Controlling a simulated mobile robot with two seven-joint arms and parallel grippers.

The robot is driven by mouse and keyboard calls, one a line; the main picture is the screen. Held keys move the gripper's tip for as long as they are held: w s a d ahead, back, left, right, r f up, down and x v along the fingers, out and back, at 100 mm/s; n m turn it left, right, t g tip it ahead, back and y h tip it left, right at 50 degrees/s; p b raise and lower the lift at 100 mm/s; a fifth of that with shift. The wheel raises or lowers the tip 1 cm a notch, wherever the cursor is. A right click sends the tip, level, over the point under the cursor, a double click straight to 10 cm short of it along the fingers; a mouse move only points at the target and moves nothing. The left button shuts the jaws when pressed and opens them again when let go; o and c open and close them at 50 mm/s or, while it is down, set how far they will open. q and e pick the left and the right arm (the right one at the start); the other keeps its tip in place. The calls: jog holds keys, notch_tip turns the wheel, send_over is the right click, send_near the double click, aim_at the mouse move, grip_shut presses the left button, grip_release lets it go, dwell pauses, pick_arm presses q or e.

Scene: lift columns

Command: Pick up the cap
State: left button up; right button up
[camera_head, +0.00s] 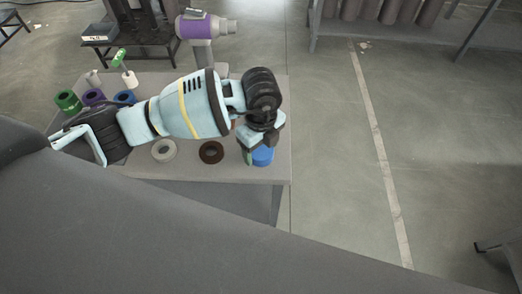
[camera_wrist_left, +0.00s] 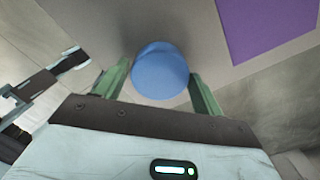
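A round blue thing (camera_head: 262,156), which I take to be the cap, is at the table's front right corner, partly hidden by my left gripper. In the left wrist view the blue round cap (camera_wrist_left: 160,72) sits between two green fingers. My left gripper (camera_head: 258,150) is over it, with one finger on each side.
The grey table (camera_head: 230,172) also holds a white ring (camera_head: 163,151), a brown ring (camera_head: 211,153), and green (camera_head: 67,101), purple (camera_head: 93,97) and blue (camera_head: 124,98) rolls. A flat purple area (camera_wrist_left: 268,25) lies near the cap. Open floor (camera_head: 335,150) is to the right.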

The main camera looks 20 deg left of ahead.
aim_at(259, 152)
pick_arm(q)
jog(key=c, duration=0.7)
jog(key=shift+r, duration=0.5)
jog(key=r, duration=0.2)
jog(key=shift+s+a+r, duration=0.1)
jog(key=shift+s+r, duration=0.25)
jog(key=shift+s, duration=0.05)
jog(key=s+a, duration=0.1)
jog(key=s, duration=0.4)
jog(key=s+a+r, duration=0.1)
jog(key=s, duration=0.4)
jog(key=s+p, duration=0.1)
jog(key=s, duration=0.4)
jog(key=shift+a+r, duration=0.15)
jog(key=shift+a, duration=0.25)
